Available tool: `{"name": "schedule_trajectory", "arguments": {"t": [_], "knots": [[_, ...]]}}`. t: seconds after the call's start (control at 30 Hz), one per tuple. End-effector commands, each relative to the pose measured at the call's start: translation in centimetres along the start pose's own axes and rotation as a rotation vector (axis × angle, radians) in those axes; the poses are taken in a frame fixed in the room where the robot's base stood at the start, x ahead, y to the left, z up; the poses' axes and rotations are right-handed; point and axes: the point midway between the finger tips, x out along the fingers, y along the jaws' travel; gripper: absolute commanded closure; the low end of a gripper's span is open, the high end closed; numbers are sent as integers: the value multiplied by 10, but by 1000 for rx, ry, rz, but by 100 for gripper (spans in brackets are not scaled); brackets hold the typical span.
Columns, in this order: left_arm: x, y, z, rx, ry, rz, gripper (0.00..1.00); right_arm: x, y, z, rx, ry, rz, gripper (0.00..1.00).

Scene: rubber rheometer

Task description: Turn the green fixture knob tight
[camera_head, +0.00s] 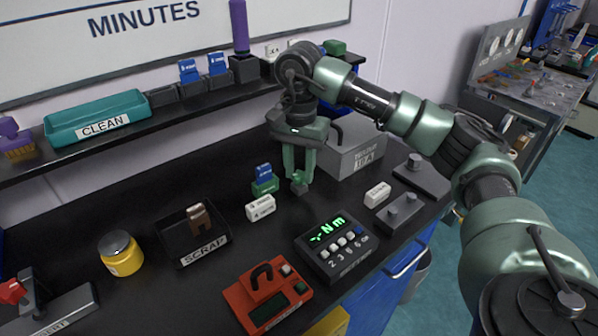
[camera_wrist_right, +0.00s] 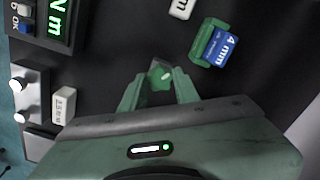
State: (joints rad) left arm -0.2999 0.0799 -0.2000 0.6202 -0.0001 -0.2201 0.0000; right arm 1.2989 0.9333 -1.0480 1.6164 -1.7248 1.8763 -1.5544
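The green fixture knob (camera_head: 298,178) is small and star-shaped, on a small grey base on the black bench. In the right wrist view the knob (camera_wrist_right: 161,76) has a pale mark on it. My right gripper (camera_head: 300,172) points down over it from above. In the right wrist view the right gripper (camera_wrist_right: 158,80) is open, with one finger on each side of the knob and narrow gaps visible. Whether the fingertips are at the knob's height is hard to tell. My left gripper is out of view.
A green block with a blue 4 mm tag (camera_wrist_right: 219,48) and a white block (camera_head: 260,207) stand close by. A grey box (camera_head: 356,158) is just behind right. A meter (camera_head: 333,248), red device (camera_head: 268,298) and scrap tray (camera_head: 192,240) lie forward. A shelf (camera_head: 140,124) runs behind.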

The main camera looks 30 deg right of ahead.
Motion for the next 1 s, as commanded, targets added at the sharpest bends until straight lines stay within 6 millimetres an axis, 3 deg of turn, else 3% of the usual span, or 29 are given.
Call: {"name": "schedule_trajectory", "arguments": {"t": [0.33,0.73,1.0], "knots": [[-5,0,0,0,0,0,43,0,0,0,365,-1,2,100],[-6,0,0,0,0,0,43,0,0,0,442,-1,1,100],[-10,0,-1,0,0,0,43,-1,0,0,766,0,0,100]]}}
